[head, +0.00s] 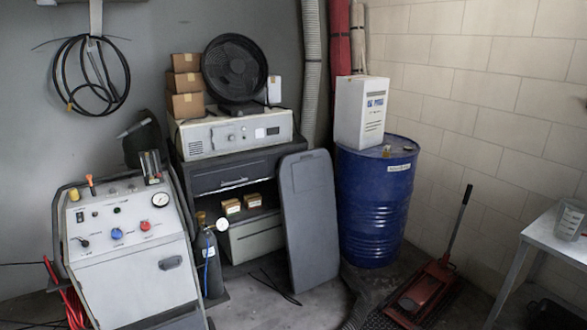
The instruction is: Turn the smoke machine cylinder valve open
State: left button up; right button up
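The smoke machine (135,275) is a pale grey cart at the left, with knobs and a round gauge on its sloped top panel. A dark cylinder (211,268) stands upright close against its right side. The cylinder's valve (202,219) is a small part at its top, next to a round white gauge (222,225). A blue hose runs down the cylinder's front. The valve is too small to tell whether it is open or closed. Neither my left nor my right gripper is in the head view.
Behind the cylinder stands a dark cabinet (222,176) with a white device and fan on top. A grey panel (308,217) leans in front of it. A blue drum (375,205), red floor jack (425,290) and table (555,238) stand to the right. Red cables (70,300) lie at the left.

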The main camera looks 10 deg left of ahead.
aim_at(200, 215)
jog(key=i+u, duration=0.1)
jog(key=i, duration=0.45)
jog(key=i+l+u, duration=0.1)
jog(key=i, duration=0.4)
jog(key=i+l+u, duration=0.1)
jog(key=i, duration=0.45)
jog(key=i+l+u, duration=0.1)
jog(key=i, duration=0.45)
jog(key=l, duration=0.1)
